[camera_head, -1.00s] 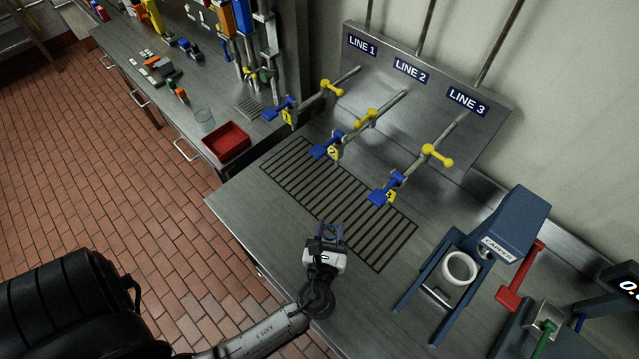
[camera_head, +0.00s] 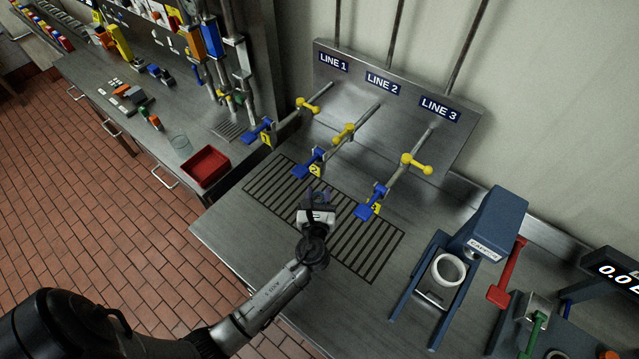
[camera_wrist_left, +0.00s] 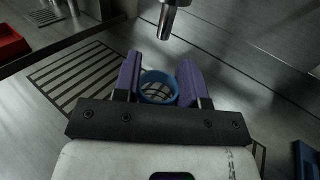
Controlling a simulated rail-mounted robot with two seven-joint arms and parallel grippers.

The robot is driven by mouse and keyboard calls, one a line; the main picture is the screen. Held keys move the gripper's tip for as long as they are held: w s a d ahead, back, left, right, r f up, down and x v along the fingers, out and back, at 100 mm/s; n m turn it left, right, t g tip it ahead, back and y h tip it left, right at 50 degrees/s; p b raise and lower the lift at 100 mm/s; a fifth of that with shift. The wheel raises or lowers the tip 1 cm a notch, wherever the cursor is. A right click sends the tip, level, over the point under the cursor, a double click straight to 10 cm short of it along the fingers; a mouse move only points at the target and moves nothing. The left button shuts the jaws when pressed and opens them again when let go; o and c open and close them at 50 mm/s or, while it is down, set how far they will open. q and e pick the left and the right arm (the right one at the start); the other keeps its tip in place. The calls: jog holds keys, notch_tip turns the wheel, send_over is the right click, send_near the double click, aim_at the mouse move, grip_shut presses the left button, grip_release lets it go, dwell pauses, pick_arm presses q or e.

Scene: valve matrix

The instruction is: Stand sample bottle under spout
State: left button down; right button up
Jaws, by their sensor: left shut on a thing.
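My left gripper (camera_head: 318,202) is over the slotted drain grate (camera_head: 360,245), near the blue-handled LINE 2 tap (camera_head: 308,167). In the left wrist view its purple fingers are shut on the sample bottle (camera_wrist_left: 158,88), which shows as a round blue rim with a see-through inside. The bottle is seen from above and its base is hidden, so I cannot tell whether it touches the grate. A metal spout (camera_wrist_left: 170,18) hangs just beyond the bottle's mouth in that view. The bottle is hardly visible in the head view. My right gripper is not in view.
The LINE 1 tap (camera_head: 258,133) and LINE 3 tap (camera_head: 370,205) flank the middle one. A blue capper (camera_head: 490,228) with a white ring stands at right, beside a red lever (camera_head: 507,275). A red tray (camera_head: 205,166) sits on the left bench. The grate's front is clear.

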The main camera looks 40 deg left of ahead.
pick_arm(q)
jog(key=w+a, duration=0.1)
jog(key=w+f, duration=0.1)
jog(key=w+a, duration=0.1)
jog(key=shift+w+a+f, duration=0.25)
jog(key=shift+a+f, duration=0.05)
jog(key=shift+a, duration=0.05)
